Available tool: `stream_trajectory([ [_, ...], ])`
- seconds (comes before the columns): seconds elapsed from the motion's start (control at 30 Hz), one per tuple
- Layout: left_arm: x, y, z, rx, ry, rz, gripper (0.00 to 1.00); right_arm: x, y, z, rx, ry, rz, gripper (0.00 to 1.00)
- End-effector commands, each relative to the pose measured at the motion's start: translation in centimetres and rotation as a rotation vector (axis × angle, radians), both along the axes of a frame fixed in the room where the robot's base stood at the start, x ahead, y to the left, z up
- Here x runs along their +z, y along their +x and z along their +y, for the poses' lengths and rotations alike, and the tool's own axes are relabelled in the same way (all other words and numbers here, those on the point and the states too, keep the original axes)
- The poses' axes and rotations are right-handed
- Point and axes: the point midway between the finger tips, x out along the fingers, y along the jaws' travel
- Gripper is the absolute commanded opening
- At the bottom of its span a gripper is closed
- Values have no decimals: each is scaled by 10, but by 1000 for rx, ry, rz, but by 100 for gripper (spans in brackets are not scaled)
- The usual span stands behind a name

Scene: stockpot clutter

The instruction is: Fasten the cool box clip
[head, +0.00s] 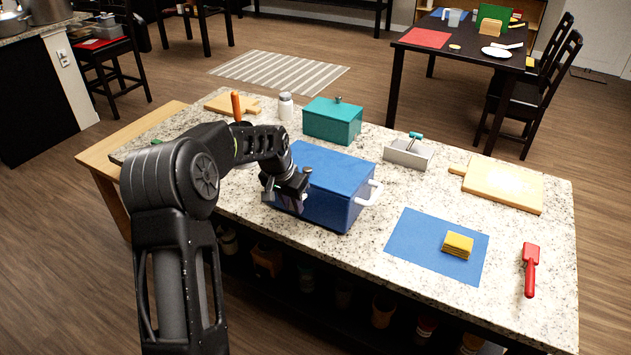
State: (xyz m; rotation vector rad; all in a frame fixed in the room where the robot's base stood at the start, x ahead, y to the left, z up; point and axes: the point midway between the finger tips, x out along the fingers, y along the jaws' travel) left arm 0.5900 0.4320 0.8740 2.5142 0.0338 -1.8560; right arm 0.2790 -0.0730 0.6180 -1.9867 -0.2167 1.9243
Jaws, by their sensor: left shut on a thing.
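The blue cool box (335,175) stands on the granite worktop with its lid down and a white handle (370,193) on its right end. My left gripper (287,201) is at the upper front of the box, left of its middle. It is shut on the clip, which is mostly hidden behind the fingers. My left forearm and wrist cover the left end of the box. Whether the clip is fastened cannot be seen. My right gripper is not in view.
Behind the box are a teal box (332,122) and a white jar (286,106). The worktop right of the box is partly clear.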

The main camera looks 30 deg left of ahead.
Motion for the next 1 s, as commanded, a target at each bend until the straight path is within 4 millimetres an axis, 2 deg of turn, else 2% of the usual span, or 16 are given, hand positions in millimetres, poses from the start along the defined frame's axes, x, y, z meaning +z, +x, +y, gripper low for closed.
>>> stream_trajectory([
  [0.33, 11, 3, 0, 0, 1, -5, 0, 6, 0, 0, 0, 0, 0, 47],
  [0.63, 12, 4, 0, 0, 1, -5, 0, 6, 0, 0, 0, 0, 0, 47],
  [0.67, 12, 4, 0, 0, 1, -5, 24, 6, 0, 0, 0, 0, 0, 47],
  [0.93, 11, 3, 0, 0, 0, -2, 46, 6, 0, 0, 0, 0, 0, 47],
  [1.0, 11, 3, 0, 0, 0, -2, 47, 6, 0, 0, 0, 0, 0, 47],
])
